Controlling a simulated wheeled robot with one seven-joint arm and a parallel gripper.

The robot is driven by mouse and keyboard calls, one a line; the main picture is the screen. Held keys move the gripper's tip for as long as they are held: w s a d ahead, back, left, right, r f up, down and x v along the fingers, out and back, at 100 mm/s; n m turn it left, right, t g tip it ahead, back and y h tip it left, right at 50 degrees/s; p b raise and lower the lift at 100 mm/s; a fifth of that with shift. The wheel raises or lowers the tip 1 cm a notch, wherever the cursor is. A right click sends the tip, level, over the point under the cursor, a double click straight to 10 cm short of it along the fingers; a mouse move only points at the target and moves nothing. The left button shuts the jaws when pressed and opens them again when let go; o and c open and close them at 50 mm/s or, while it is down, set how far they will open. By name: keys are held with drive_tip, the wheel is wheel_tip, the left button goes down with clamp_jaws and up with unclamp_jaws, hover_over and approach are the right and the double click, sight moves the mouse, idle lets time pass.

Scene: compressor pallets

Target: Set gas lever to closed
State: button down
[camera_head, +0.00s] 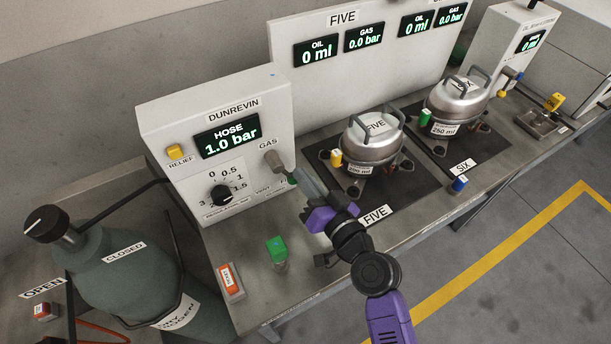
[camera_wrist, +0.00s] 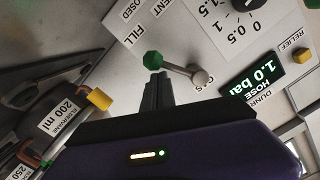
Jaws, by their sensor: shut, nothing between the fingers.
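The gas lever (camera_head: 273,160) is on the front of the white DUNREVIN panel, under the word GAS. In the wrist view its pale hub (camera_wrist: 200,77) carries a thin arm ending in a green knob (camera_wrist: 152,60). The knob lies nearest the FILL label (camera_wrist: 131,36); the CLOSED label (camera_wrist: 131,8) and VENT label (camera_wrist: 163,6) are farther off. My gripper (camera_head: 304,178) is shut and empty, its fingertips (camera_wrist: 155,76) right beside the knob. Whether they touch it I cannot tell. In the head view my fingers partly cover the lever's end.
A regulator dial (camera_head: 221,195), yellow RELIEF button (camera_head: 175,152) and HOSE display reading 1.0 bar (camera_head: 228,136) share the panel. Compressor FIVE (camera_head: 372,145) stands close right of my gripper. A green-capped item (camera_head: 277,248) and red block (camera_head: 229,281) sit on the bench in front.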

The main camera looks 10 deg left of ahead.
drive_tip(key=m+b, duration=0.1)
drive_tip(key=a+f+m, duration=0.1)
drive_tip(key=m, duration=0.1)
drive_tip(key=shift+s+a+f+y+b, duration=0.1)
drive_tip(key=shift+s+f+y+b, duration=0.2)
drive_tip(key=shift+s+b, duration=0.1)
drive_tip(key=shift+s+a, duration=0.15)
drive_tip(key=shift+a, duration=0.1)
drive_tip(key=shift+b, duration=0.3)
